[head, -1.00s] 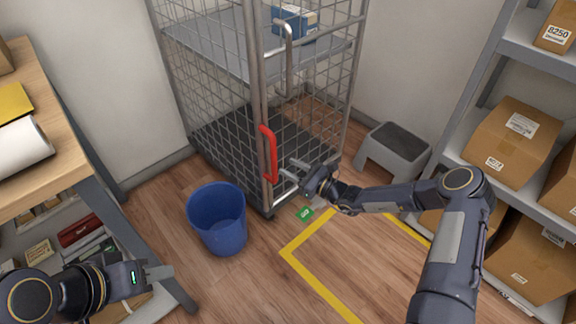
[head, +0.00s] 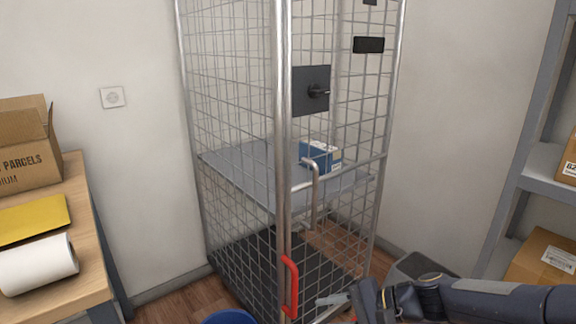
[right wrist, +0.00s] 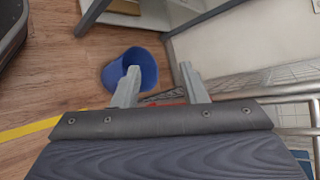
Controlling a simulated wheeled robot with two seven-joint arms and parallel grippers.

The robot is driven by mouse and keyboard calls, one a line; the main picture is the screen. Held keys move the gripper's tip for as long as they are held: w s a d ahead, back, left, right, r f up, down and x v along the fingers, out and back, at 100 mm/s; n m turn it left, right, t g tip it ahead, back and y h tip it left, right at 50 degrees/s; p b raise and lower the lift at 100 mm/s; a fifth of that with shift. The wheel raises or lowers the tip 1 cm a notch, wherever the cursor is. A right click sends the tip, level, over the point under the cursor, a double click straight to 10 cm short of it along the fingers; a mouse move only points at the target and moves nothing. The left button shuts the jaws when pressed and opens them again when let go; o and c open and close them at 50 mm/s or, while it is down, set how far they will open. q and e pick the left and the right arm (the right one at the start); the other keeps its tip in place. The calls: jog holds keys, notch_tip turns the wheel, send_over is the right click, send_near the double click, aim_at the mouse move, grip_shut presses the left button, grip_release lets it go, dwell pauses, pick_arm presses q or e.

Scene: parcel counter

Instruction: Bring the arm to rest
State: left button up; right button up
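My right gripper (head: 332,299) is low in the head view, just right of the red handle (head: 290,287) on the cage's front post. In the right wrist view its two fingers (right wrist: 158,76) stand well apart with no object clearly held between them. A bit of red shows behind the fingers near the palm edge. My right arm reaches in from the right edge of the head view. My left gripper is in neither current view.
The wire cage trolley (head: 283,160) stands ahead, with a blue box (head: 318,155) on its shelf. A blue bin (right wrist: 130,72) is on the floor. A bench (head: 85,285) is at left, shelving (head: 530,178) at right, and a grey step stool (head: 425,266) behind my right arm.

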jog(key=s+d+r+n+t+h, duration=0.1)
jog(key=s+d+n+h, duration=0.25)
jog(key=s, duration=0.35)
jog(key=s+d+r+n+t+h+p, duration=0.15)
jog(key=s+d, duration=0.25)
jog(key=s, duration=0.4)
jog(key=s+d+n+h+b, duration=0.1)
jog(key=s+d+n+h, duration=0.25)
jog(key=s, duration=0.35)
notch_tip(320, 180, up, 24)
jog(key=p, duration=2.4)
jog(key=shift+d+m, duration=0.2)
jog(key=shift+m, duration=0.25)
